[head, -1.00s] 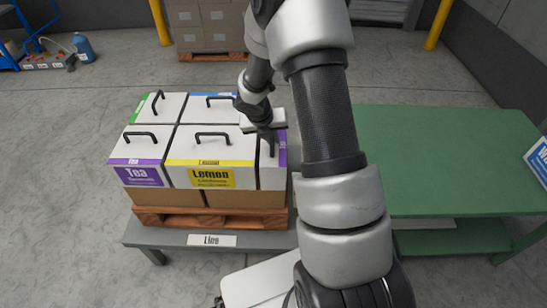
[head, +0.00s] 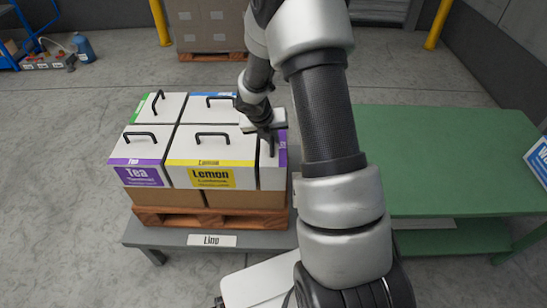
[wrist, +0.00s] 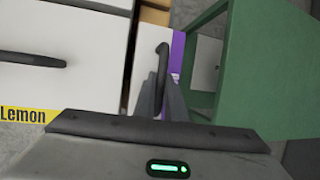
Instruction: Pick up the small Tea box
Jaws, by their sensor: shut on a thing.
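The small Tea box (head: 271,172) is the narrow white box at the front right of the stack, with a purple band on its right side; my gripper partly hides its top. In the wrist view its purple band (wrist: 178,55) shows beside the black handle (wrist: 162,62). My gripper (head: 268,138) points down over this box and is shut on its handle. The fingers (wrist: 165,98) also show in the wrist view, closed around the near part of the handle. The box stands level with its neighbours.
The Lemon box (head: 211,160) stands directly left of it, and a wider purple Tea box (head: 139,160) stands further left. Boxes with green and blue bands are behind.

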